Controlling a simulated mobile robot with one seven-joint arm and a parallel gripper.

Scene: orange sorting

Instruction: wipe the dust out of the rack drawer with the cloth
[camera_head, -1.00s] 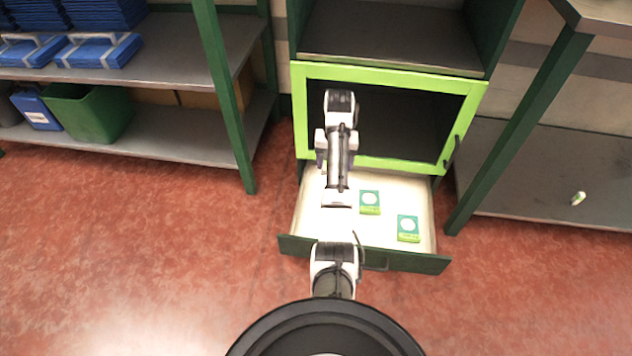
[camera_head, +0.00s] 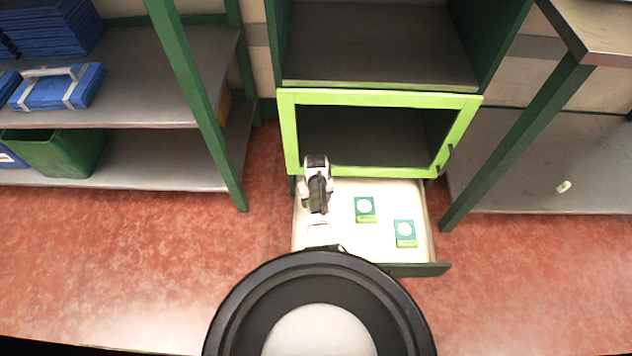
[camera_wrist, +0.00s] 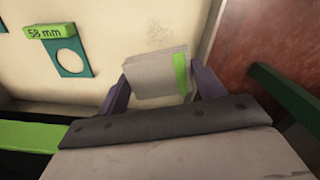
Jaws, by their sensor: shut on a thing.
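The rack drawer (camera_head: 340,232) is pulled out below the green-framed door, with a pale interior. My gripper (camera_wrist: 160,88) is over the left part of the drawer. In the wrist view it is shut on a folded grey-white cloth (camera_wrist: 150,75) with a green stripe. A faint grey smudge of dust (camera_wrist: 165,32) shows on the drawer floor just beyond the cloth. I cannot tell whether the cloth touches the floor.
The lime-green framed door (camera_head: 380,99) stands above the drawer. Shelving with a green bin (camera_head: 60,152) is at left. A grey shelf (camera_head: 510,180) is at right.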

